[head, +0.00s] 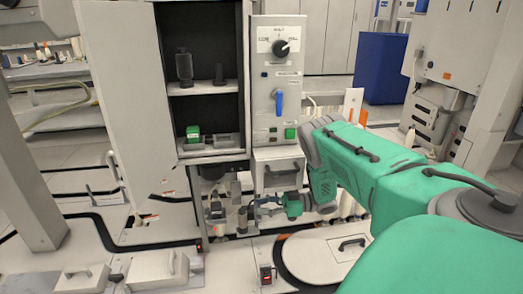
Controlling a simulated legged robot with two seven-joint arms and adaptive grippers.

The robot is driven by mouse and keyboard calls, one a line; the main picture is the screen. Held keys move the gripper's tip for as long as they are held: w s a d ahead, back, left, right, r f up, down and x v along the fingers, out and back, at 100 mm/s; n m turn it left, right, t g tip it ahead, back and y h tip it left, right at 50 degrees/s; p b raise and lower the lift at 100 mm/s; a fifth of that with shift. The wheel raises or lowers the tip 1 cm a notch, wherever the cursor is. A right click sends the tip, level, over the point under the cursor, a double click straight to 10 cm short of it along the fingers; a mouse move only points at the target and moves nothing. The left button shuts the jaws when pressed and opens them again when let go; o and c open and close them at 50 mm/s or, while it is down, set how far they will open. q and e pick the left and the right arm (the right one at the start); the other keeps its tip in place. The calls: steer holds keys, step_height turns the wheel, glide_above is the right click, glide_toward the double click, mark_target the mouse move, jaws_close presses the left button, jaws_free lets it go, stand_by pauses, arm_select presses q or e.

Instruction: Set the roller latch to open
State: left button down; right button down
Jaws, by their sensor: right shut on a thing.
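My right gripper (265,206) reaches in from the right, below the control panel. It points left and is shut on a small part of the dark mechanism (242,219) under the cabinet. The held part is too small and too covered by the fingers to make out. I cannot tell for sure which piece is the roller latch or how it is set. The control panel (262,100) above carries a black rotary knob (282,47) and a blue lever (278,102) hanging down. My left gripper is not in view.
An open cabinet door (130,95) stands left of dark shelves (200,88) holding a green-topped block (193,134) and black cylinders. A drawer front with a handle (280,175) sits just above my right gripper. A round floor hatch (320,258) lies in front.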

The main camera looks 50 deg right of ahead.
steer(key=c, duration=1.2)
jaws_free()
steer(key=shift+d+f, duration=0.15)
steer(key=shift+d, duration=0.05)
steer(key=shift+s, duration=0.1)
steer(key=v, duration=1.2)
